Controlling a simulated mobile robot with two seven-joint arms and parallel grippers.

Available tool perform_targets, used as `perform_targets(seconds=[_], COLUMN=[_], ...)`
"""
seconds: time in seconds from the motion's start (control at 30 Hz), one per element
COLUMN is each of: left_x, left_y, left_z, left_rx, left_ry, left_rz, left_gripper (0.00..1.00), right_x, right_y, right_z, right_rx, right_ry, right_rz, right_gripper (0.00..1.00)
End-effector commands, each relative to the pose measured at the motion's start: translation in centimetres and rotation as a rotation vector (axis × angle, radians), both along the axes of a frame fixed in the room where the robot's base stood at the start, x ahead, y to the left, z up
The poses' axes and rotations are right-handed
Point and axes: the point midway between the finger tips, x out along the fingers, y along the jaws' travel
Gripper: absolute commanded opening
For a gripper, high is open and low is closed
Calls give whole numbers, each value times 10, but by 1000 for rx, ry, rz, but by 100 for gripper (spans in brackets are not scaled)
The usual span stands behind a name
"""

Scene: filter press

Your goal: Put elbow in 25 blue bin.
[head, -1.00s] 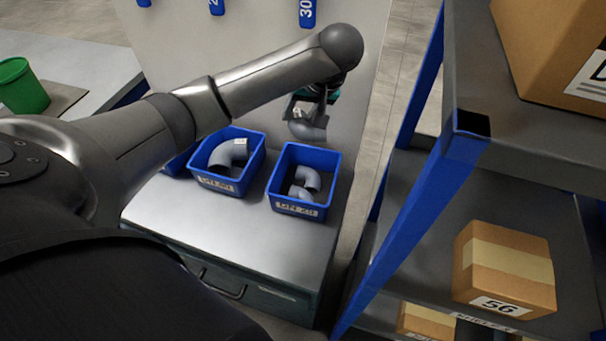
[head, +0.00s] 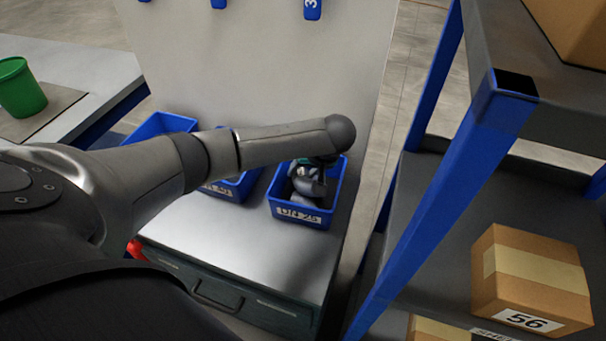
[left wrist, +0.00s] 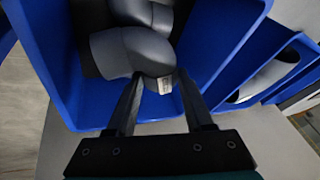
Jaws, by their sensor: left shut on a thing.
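A grey pipe elbow (left wrist: 150,56) with a small pale label is between the fingers of my left gripper (left wrist: 160,100) in the left wrist view. My left gripper (head: 308,172) is shut on it, down at the blue bin (head: 302,217) on the right, whose front label looks like "DN 25" but is blurred. The held elbow is inside or just over the bin's opening; I cannot tell whether it touches the other grey elbow (left wrist: 140,10) in there. My arm and gripper hide part of the bin's inside. My right gripper is not in view.
Another blue bin (head: 240,187) stands left of this bin, partly behind my arm, with a further blue bin (head: 160,124) beyond. They stand on a grey cabinet (head: 240,235). A blue-post shelf (head: 430,215) with boxes (head: 530,280) is close on the right.

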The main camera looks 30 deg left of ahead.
Motion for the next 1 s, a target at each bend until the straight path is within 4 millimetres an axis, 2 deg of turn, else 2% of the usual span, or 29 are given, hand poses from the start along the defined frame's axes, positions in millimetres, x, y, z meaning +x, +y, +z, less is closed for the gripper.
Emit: perform_targets(seconds=[0.17,0.37,0.4,0.5,0.8,0.87,1.0], left_x=[1,1,1,1,1,0,-3], left_y=[0,-1,-1,0,0,-3,-14], left_z=[-2,-5,-5,-5,-1,5,28], left_rx=[-1,-2,-2,-2,0,-2,-4], left_ry=[-2,-1,-1,-1,-2,-2,-3], left_rz=[0,0,0,-1,0,-2,-3], left_gripper=[0,0,56,65,65,65,65], right_x=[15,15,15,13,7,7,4], right_y=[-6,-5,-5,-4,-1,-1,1], right_z=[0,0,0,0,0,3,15], right_rx=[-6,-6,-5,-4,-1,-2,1], right_ry=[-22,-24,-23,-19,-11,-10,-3], right_rz=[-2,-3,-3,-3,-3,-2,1], right_gripper=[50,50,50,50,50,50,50])
